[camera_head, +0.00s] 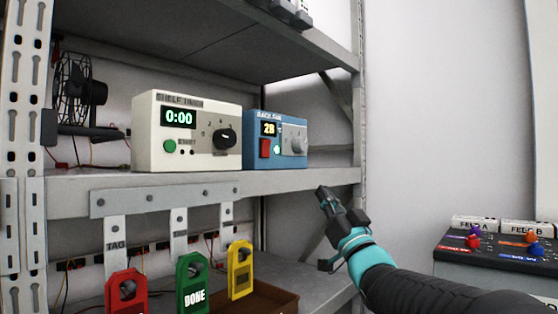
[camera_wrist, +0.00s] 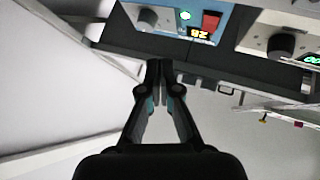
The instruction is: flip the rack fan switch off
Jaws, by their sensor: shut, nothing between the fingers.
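The blue rack fan box (camera_head: 275,140) stands on the middle shelf, with a display reading about 28 and a grey knob. Its red rocker switch (camera_head: 265,148) is at the lower left of its face, beside a small pale lit lamp (camera_head: 277,149). In the wrist view the box (camera_wrist: 172,18) appears upside down at the top, with the red switch (camera_wrist: 211,21) and a lit greenish lamp. My gripper (camera_head: 322,190) is shut and empty, below and to the right of the box, apart from it. In the wrist view its fingertips (camera_wrist: 159,66) point toward the shelf edge.
A cream shelf timer (camera_head: 186,132) showing 0:00 stands left of the blue box. A black fan (camera_head: 78,90) is behind at left. Red, green (camera_head: 194,282) and yellow tags hang below the shelf (camera_head: 180,183).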

